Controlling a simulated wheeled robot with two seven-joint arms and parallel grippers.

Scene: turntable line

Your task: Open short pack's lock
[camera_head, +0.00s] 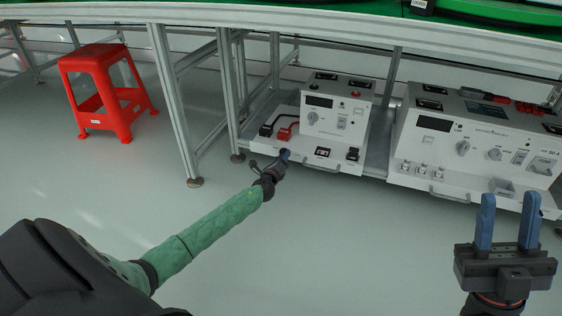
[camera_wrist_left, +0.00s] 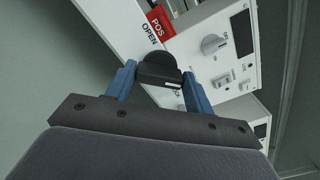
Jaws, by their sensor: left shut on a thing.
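The short pack (camera_head: 352,122) is the smaller white unit on the low shelf, with a dial, display and switches on its face. Its black lock knob (camera_wrist_left: 158,62) shows in the left wrist view, beside the printed word OPEN and a second word mostly hidden. My left gripper (camera_head: 284,155) is at the pack's front left corner. In the left wrist view its blue fingers (camera_wrist_left: 158,78) are shut on the knob, one on each side. In the head view the knob is hidden by the gripper. My right gripper (camera_head: 507,222) is open and empty, at the lower right.
A larger white pack (camera_head: 450,150) stands to the right on the same shelf, with a tray and handles. Red and black connectors (camera_head: 285,132) sit at the short pack's left. A red stool (camera_head: 105,85) stands at the left. Metal frame legs (camera_head: 172,100) rise nearby. The floor in front is clear.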

